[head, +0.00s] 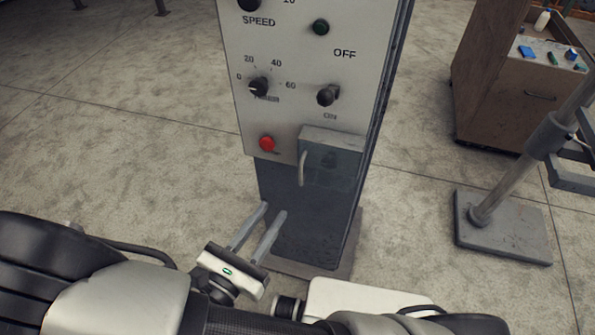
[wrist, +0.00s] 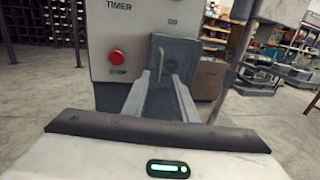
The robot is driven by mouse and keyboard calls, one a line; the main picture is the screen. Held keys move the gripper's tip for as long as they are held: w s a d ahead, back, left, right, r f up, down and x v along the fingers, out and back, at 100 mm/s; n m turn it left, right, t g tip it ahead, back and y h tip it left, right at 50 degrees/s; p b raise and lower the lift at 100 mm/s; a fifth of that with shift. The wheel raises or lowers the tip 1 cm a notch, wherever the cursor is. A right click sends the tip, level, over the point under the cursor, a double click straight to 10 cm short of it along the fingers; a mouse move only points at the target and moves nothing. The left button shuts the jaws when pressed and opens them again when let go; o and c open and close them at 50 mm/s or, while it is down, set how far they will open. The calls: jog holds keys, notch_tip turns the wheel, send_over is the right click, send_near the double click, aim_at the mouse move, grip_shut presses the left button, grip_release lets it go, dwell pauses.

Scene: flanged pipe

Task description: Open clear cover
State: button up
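The clear cover (head: 336,172) is a smoky see-through box at the lower right of the control panel. It appears closed over a dark green button, seen dimly through it. A pale curved handle (head: 303,168) stands out at its left side. The cover (wrist: 178,54) and its handle (wrist: 159,64) also show in the wrist view. My gripper (head: 275,210) is open and empty, below and to the left of the cover in the head view. In the wrist view my gripper (wrist: 160,76) points toward the handle, and its fingers appear apart from it.
The panel (head: 292,112) carries knobs, a switch (head: 328,95) and a red button (head: 267,143) left of the cover. A metal stand (head: 503,228) and a brown cabinet (head: 510,85) are at the right. The floor left of the panel is clear.

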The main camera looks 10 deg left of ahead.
aim_at(300, 172)
jog(key=p+x, duration=0.1)
jog(key=x, duration=1.1)
jog(key=shift+w, duration=0.3)
grip_shut()
dwell(0.8)
